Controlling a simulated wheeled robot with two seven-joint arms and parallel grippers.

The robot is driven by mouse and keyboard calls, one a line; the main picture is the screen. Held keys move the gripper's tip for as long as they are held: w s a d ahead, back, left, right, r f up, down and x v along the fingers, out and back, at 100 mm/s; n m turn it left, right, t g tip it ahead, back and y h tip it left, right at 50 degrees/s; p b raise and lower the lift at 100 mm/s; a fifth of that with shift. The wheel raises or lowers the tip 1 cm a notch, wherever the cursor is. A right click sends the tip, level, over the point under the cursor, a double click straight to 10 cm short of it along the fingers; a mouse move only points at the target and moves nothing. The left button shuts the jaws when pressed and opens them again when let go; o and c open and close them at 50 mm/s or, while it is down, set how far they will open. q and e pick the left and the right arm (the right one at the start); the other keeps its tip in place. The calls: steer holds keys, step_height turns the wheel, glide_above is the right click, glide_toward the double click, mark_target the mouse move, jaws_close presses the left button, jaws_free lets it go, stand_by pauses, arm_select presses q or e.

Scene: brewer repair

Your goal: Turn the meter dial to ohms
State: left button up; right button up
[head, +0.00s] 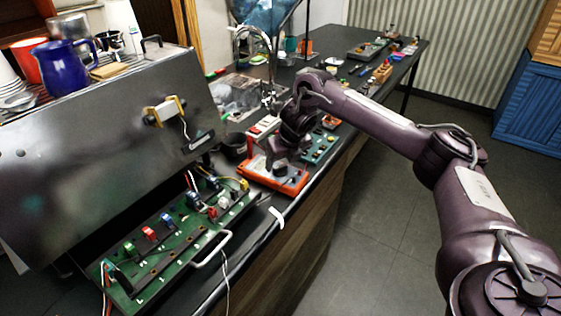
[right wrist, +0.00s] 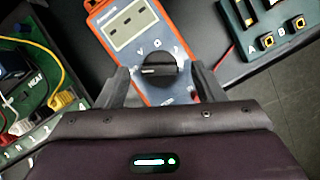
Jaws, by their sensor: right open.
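The orange meter (head: 290,186) lies on the dark counter in front of the sink area. In the right wrist view the meter (right wrist: 108,62) shows a grey face, a display with dashes, and a black round dial (right wrist: 156,70) with a pale pointer line lying roughly level across the picture. My right gripper (right wrist: 157,84) is open, with one finger on each side of the dial. Whether the fingers touch the dial I cannot tell. In the head view my right gripper (head: 277,160) hangs over the meter and hides part of it. My left gripper is not in view.
A green terminal board (head: 180,240) with wires and a handle lies to the left of the meter. Another green board (head: 320,145) sits just right of it. The large steel brewer (head: 90,150) stands at the left. Clear floor (head: 390,210) lies beyond the counter edge.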

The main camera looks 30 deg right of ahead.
steer(key=shift+w+f, duration=0.3)
steer(key=shift+f, duration=0.3)
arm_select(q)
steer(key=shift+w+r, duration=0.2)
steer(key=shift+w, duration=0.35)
arm_select(e)
steer(key=c, duration=1)
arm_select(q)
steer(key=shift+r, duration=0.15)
